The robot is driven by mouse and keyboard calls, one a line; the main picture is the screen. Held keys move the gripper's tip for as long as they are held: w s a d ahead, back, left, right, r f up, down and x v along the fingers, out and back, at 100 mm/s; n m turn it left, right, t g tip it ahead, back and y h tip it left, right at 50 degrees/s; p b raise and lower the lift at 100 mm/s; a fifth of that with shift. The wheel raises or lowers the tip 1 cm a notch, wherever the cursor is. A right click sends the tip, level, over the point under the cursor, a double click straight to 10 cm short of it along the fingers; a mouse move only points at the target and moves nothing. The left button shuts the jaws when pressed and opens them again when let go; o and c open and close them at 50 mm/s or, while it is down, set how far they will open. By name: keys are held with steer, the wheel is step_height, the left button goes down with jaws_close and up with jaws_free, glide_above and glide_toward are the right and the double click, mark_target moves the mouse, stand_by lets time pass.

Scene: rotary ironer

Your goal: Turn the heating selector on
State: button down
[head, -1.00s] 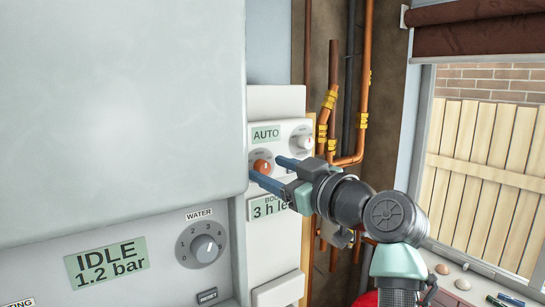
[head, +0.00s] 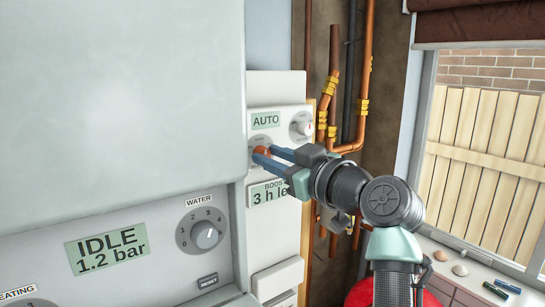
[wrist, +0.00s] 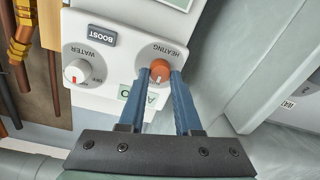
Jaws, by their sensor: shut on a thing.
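The heating selector is a round orange knob (head: 261,150) on the white control panel (head: 284,112) on the wall. In the wrist view the knob (wrist: 160,71) sits under the upside-down word HEATING, with its pale pointer mark toward my gripper. My gripper (head: 268,154) has its two blue fingers closed on the knob's sides, one on each side in the wrist view (wrist: 159,80). The fingers partly cover the knob in the head view, and the position letters around it cannot be read.
A white WATER knob (wrist: 77,72) and a BOOST button (wrist: 102,36) are on the same panel. A large pale boiler casing (head: 120,90) stands close on the left. Copper pipes (head: 365,80) run up the wall to the right.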

steer(key=shift+m, duration=0.3)
steer(key=m+b, duration=0.1)
steer(key=m, duration=0.1)
steer(key=shift+f+m+b, duration=0.1)
steer(key=shift+m+b, duration=0.3)
steer(key=m, duration=0.2)
steer(key=shift+m+b, duration=0.35)
steer(key=shift+m, duration=0.05)
steer(key=m, duration=0.5)
steer(key=shift+m, duration=0.4)
steer(key=shift+t, duration=0.3)
steer(key=c, duration=0.6)
jaws_free()
steer(key=shift+w, duration=0.1)
steer(key=shift+d, duration=0.1)
